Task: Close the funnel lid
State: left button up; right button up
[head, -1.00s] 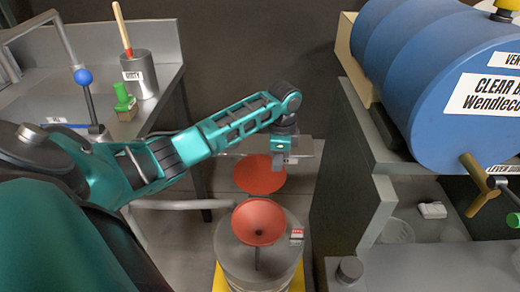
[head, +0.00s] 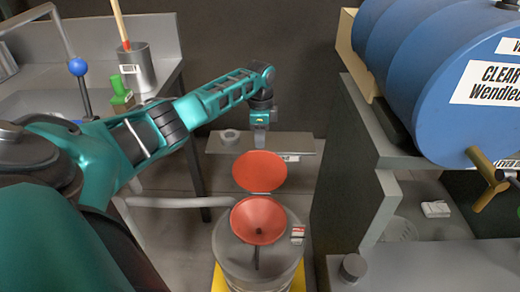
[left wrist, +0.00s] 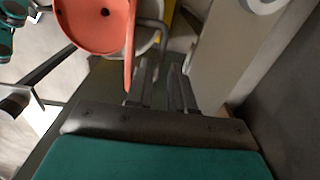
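The red funnel (head: 258,220) sits on top of a grey drum (head: 262,262) in the lower middle of the head view. Its round red lid (head: 260,171) stands raised at the funnel's far edge. My left gripper (head: 260,142) points down just behind the lid's top edge; contact cannot be told. In the left wrist view the funnel (left wrist: 92,22) shows at top left, the lid (left wrist: 129,48) appears edge-on, and my gripper's fingers (left wrist: 163,78) are close beside it. The fingers look near each other with nothing clearly between them. My right gripper is not in view.
A blue barrel (head: 420,75) with a brass tap rests on a shelf at the right. A sink bench (head: 170,75) stands at the left. A low grey ledge (head: 225,145) lies behind the lid. A handle-like bar (head: 170,203) runs left of the drum.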

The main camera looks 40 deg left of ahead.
aim_at(260, 168)
pick_arm(q)
jog(key=shift+f+b, duration=0.35)
jog(key=shift+f, duration=1.4)
grip_shut()
